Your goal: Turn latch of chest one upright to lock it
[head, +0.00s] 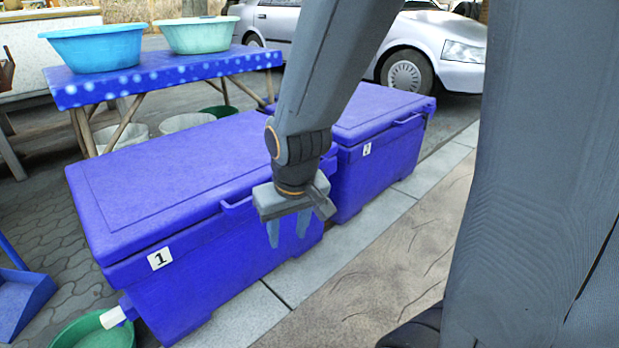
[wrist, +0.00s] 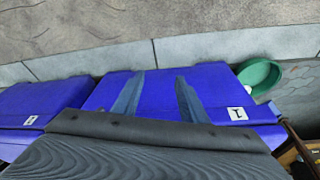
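Chest one (head: 220,275) is a blue plastic box with its lid (head: 150,175) down and a white "1" label (head: 160,258) on its front. The chest (wrist: 215,82) and label (wrist: 237,113) also show in the wrist view. A small blue piece (head: 236,206), apparently the latch, sits at the lid's front edge, left of my gripper (head: 288,232); its exact tilt is hard to tell. My gripper points down in front of the chest's right half, fingers apart and empty. In the wrist view, its two fingers (wrist: 160,95) show against the blue chest front; the latch cannot be made out there.
Chest two (head: 375,165), also blue, stands right behind chest one. A green basin (head: 95,335) and white spout (head: 113,317) are at the left end. A table (head: 190,75) with basins stands behind. The paving (head: 390,260) in front is clear.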

